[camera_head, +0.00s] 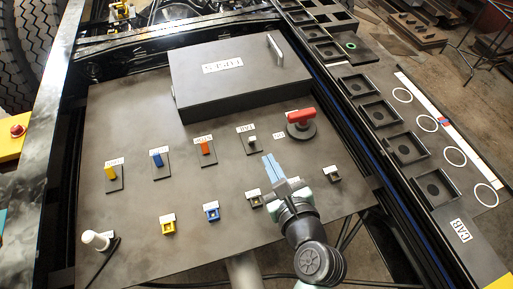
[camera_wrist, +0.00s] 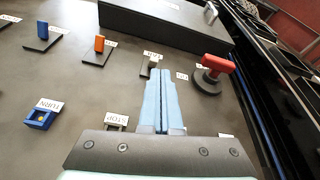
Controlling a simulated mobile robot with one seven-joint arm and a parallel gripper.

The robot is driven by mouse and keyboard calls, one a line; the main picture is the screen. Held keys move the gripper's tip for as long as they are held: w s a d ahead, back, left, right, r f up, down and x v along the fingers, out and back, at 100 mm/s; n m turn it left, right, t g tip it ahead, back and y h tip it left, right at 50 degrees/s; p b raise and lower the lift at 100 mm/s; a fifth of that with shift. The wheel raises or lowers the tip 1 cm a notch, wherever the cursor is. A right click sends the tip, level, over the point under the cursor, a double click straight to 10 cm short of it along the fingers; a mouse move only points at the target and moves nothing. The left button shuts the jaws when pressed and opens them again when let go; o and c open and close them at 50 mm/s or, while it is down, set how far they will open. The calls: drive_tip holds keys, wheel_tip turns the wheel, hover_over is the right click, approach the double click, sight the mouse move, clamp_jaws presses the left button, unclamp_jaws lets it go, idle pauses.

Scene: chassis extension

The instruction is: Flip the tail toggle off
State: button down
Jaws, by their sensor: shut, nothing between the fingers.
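The toggle with a label that seems to read TAIL is a small pale lever (camera_head: 252,139) on a dark plate, in the upper row of the panel. My gripper (camera_head: 268,166) has light blue fingers, shut and empty, just in front of the toggle's plate. In the wrist view the gripper (camera_wrist: 160,80) points at the plate. I cannot tell whether the fingers touch the lever.
A red rotary handle (camera_head: 301,118) stands right of the toggle. Orange (camera_head: 206,147), blue (camera_head: 157,159) and yellow-orange (camera_head: 110,172) toggles stand to the left. A black box (camera_head: 240,78) lies behind. Small sockets, such as the blue one (camera_head: 211,213), line the front. Bare panel (camera_head: 140,120) lies at the left back.

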sight(252, 142)
drive_tip(key=f, duration=0.1)
drive_tip(key=s+f+m, duration=0.1)
drive_tip(key=f+m, duration=0.1)
drive_tip(key=shift+s, duration=0.3)
drive_tip(key=b+x, duration=0.1)
drive_tip(key=x, duration=0.9)
drive_tip(key=shift+a+f, duration=0.1)
drive_tip(key=shift+g+p, duration=0.3)
drive_tip(key=shift+p, duration=0.1)
drive_tip(key=shift+r+p, duration=0.35)
drive_tip(key=shift+p, duration=0.4)
